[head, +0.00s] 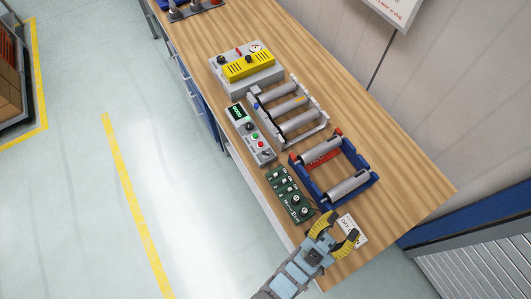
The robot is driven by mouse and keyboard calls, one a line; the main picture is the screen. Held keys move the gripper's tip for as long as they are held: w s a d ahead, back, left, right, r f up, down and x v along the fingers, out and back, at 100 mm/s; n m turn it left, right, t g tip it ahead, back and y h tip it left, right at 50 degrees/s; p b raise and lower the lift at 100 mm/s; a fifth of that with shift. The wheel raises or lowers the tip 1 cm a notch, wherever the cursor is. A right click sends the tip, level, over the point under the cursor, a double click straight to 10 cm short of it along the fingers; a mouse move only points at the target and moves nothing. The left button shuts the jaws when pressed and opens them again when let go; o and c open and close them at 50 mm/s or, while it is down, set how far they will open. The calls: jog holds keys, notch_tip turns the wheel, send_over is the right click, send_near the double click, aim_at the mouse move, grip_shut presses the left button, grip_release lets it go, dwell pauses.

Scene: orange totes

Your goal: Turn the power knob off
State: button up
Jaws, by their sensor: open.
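My gripper (341,227) is at the near end of the wooden bench, its two yellow-and-black fingers spread apart. A small white plate (361,236) with dark lettering, which seems to read OFF, lies at and beyond the fingertips. The gripper covers part of this plate, and I cannot make out a knob on it. A grey control box (251,137) with a green display and coloured buttons stands further up the bench. A dark knob (266,155) sits at its near end. I cannot tell which knob is the power knob.
A green circuit board (288,191) lies just left of my gripper. A blue frame with grey rollers (349,186) is close behind the gripper. A grey roller frame (289,108) and a yellow-topped box (247,67) stand further back. The right side of the bench (400,165) is clear.

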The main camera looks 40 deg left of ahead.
jog(key=w+a+f+m+g+b, duration=0.15)
jog(key=w+a+f+g, duration=0.55)
jog(key=w, duration=1)
jog(key=w+a+f+m+g+y+b, duration=0.15)
jog(key=w+a+f+g, duration=0.65)
jog(key=w, duration=0.9)
jog(key=w+a+f+m+g+b, duration=0.15)
jog(key=w+a+f+g, duration=0.4)
jog(key=w, duration=1.15)
jog(key=m+g+h+b, duration=0.2)
jog(key=m+g+b, duration=0.2)
jog(key=m+g, duration=0.6)
send_over(268, 153)
jog(key=shift+f+n+g, duration=1.05)
jog(key=shift+f, duration=2.95)
jog(key=shift+w+f, duration=0.1)
jog(key=shift+f, duration=6.1)
jog(key=shift+a+f, duration=0.1)
jog(key=shift+f, duration=0.35)
